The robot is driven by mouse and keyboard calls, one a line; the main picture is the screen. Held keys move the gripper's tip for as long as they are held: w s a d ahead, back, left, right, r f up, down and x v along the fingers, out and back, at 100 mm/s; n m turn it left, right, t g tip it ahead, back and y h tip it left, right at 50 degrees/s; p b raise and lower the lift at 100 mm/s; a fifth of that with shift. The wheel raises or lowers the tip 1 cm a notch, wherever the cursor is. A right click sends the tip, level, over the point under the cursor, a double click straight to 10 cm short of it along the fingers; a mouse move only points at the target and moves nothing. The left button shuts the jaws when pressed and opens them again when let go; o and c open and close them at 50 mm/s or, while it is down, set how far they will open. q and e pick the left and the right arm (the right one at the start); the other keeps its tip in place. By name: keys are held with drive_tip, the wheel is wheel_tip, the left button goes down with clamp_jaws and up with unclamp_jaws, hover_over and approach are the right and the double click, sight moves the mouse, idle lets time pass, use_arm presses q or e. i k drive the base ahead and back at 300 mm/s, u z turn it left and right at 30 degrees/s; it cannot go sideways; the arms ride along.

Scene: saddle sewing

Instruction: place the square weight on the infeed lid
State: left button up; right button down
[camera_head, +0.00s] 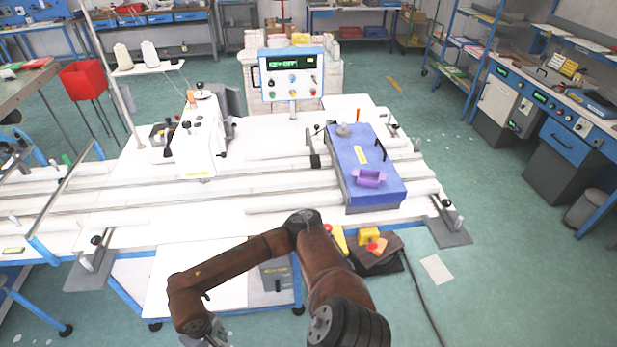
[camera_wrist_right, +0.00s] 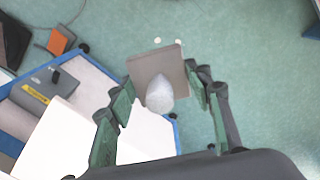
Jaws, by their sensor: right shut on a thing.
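The square weight (camera_wrist_right: 153,66) is a grey-brown square plate with a pale rounded knob, seen in the right wrist view. My right gripper (camera_wrist_right: 163,88) has its green-padded fingers on either side of the weight and is shut on it. In the head view my right arm bends back to the lower left, and its wrist end is cut off at the bottom edge. A long blue lid (camera_head: 382,187), which looks like the infeed lid, lies on the right of the white table. It carries a purple bracket (camera_head: 368,178) and a small round grey piece (camera_head: 343,130). My left gripper is out of view.
A white sewing machine (camera_head: 197,140) and a control panel (camera_head: 292,75) stand left of and behind the blue lid. Rails run across the white table (camera_head: 110,200). Open floor lies to the right.

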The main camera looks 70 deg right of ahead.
sight(355, 159)
drive_tip(key=u, duration=1.9)
drive_tip(key=k, duration=2.05)
drive_tip(key=z, duration=2.45)
